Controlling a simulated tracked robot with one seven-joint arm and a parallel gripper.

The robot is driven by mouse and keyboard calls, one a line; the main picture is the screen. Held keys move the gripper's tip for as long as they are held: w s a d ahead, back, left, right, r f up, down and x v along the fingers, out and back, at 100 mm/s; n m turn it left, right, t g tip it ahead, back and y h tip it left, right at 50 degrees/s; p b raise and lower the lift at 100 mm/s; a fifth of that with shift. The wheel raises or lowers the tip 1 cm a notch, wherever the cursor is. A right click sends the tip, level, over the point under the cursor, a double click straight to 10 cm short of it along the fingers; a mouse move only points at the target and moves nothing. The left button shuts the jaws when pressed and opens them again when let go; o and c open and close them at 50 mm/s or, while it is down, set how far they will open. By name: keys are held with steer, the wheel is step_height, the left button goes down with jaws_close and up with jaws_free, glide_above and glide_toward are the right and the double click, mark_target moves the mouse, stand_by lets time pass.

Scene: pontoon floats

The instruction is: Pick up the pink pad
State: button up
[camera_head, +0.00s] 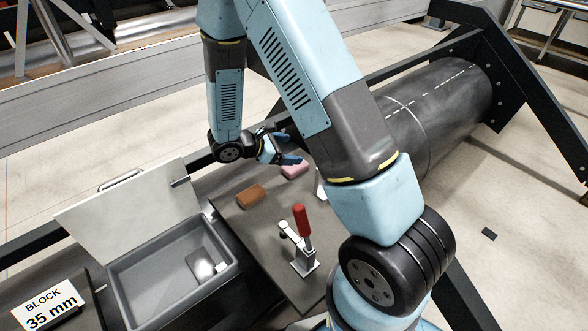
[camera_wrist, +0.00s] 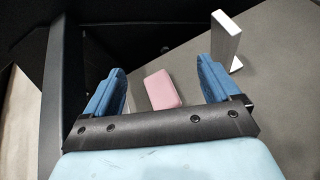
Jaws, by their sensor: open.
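The pink pad (camera_head: 294,170) lies on the dark work surface at its far edge in the head view, partly covered by my gripper. In the wrist view the pink pad (camera_wrist: 163,90) lies between my two blue fingers, nearer the left one, with a greyish strip along its left side. My gripper (camera_wrist: 163,78) is open and empty. In the head view my gripper (camera_head: 288,152) is just above and behind the pad. I cannot tell the height between the fingertips and the pad.
A white upright block (camera_wrist: 227,40) stands close to my right finger. A brown block (camera_head: 251,196) lies left of the pad. A red-handled toggle clamp (camera_head: 301,236) stands nearer. An open-lidded grey box (camera_head: 122,290) is at lower left. A large dark cylinder (camera_head: 440,105) lies behind.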

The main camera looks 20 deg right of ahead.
mark_target(292, 167)
steer(key=a+f+n, duration=0.1)
steer(key=f, duration=0.2)
steer(key=a+f+n+t, duration=0.1)
steer(key=f, duration=0.2)
steer(key=w+a+f+n+t, duration=0.1)
steer(key=f+n, duration=0.1)
steer(key=f, duration=0.1)
steer(key=shift+w+x, duration=0.15)
steer(key=shift+x, duration=1.7)
steer(key=shift+w+x, duration=0.1)
steer(key=shift+x, duration=1.75)
steer(key=shift+r+t, duration=0.1)
steer(key=shift+t, duration=0.3)
steer(key=shift+a, duration=0.1)
steer(key=c, duration=1)
